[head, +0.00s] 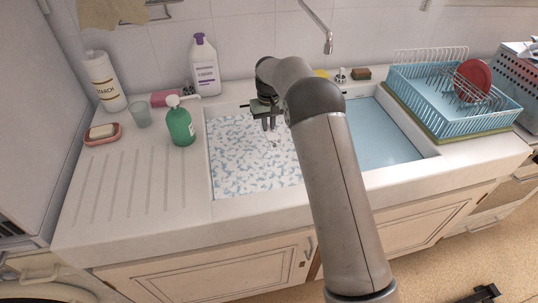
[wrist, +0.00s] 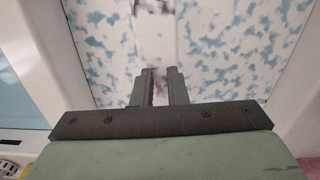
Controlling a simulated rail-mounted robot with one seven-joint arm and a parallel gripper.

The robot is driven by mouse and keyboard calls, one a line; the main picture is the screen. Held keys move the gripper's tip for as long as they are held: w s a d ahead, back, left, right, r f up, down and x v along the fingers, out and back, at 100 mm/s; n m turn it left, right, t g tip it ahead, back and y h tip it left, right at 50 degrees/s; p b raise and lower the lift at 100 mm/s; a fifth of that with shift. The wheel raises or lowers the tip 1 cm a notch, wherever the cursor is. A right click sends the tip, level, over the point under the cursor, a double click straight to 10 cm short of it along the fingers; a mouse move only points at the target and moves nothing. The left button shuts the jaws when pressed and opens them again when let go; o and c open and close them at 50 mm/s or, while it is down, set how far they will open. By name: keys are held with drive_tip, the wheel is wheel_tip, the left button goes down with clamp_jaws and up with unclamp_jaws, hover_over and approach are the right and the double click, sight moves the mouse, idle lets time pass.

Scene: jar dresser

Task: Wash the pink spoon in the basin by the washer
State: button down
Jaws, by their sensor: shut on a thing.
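My gripper (head: 269,124) is over the left basin (head: 208,165), which is full of water with patchy white foam. In the wrist view its two fingers (wrist: 160,88) are close together, pointing at the foamy water. A small pinkish bit (wrist: 158,90) shows between the fingers, fitting the pink spoon, but most of it is hidden. A blurred pale shape lies beyond the fingertips; I cannot tell what it is. The spoon is not clearly visible in the head view, and I cannot tell how deep it sits.
The right basin (head: 385,135) holds plain bluish water. A green pump bottle (head: 180,127) and a glass (head: 140,116) stand left of the basins. A blue dish rack (head: 430,110) with a red plate stands right. A tap (head: 328,42) hangs above the back edge.

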sight(269, 129)
wheel_tip(269, 129, up, 6)
drive_tip(key=p, duration=0.3)
drive_tip(key=shift+f, duration=0.25)
idle(0.3)
